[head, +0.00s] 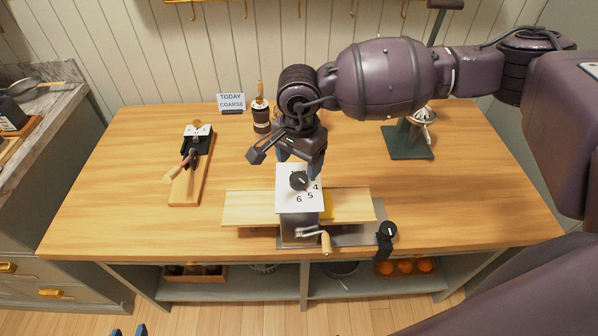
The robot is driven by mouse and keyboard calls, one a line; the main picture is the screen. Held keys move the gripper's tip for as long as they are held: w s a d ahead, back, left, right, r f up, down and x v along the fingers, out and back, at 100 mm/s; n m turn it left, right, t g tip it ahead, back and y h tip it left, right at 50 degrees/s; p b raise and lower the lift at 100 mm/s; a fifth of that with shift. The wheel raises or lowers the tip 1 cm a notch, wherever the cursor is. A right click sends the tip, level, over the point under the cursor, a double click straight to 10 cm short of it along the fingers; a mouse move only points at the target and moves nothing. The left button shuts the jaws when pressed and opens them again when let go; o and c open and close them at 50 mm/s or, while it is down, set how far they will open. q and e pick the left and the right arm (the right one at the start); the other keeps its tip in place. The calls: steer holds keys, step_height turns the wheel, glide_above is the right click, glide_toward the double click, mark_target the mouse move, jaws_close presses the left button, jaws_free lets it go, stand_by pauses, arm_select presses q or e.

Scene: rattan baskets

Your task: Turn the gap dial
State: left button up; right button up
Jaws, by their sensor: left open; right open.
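The gap dial (299,181) is a black round knob on a white plate (286,203) on top of a metal hand-cranked machine (298,232). The numbers 4, 5 and 6 show on the plate; the upper numbers are hidden or unclear behind my gripper. A small light mark shows on the knob. My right gripper (300,163) points down just above and behind the dial, open; I cannot tell whether a finger touches it.
A sign (231,101) reads "TODAY COARSE". A crank with a wooden handle (325,242) sticks out at the machine's front. A black clamp knob (388,230) is to its right. A wooden board tool (190,178) stands left, a green-based press (407,143) right. The table's left front is clear.

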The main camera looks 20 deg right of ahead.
mark_target(299, 178)
steer(key=shift+f+p, duration=0.3)
steer(key=shift+f, duration=2.2)
steer(key=shift+c, duration=0.3)
steer(key=c, duration=0.9)
steer(key=shift+o, duration=0.2)
steer(key=shift+f+m+b, duration=0.1)
steer(key=shift+m+b, duration=0.5)
steer(key=shift+b, duration=0.25)
steer(key=shift+m+b, duration=0.9)
steer(key=shift+m, duration=0.2)
steer(key=m+b, duration=0.1)
steer(key=m, duration=0.3)
steer(key=shift+b, duration=0.3)
steer(key=shift+r, duration=0.2)
steer(key=shift+m, duration=0.4)
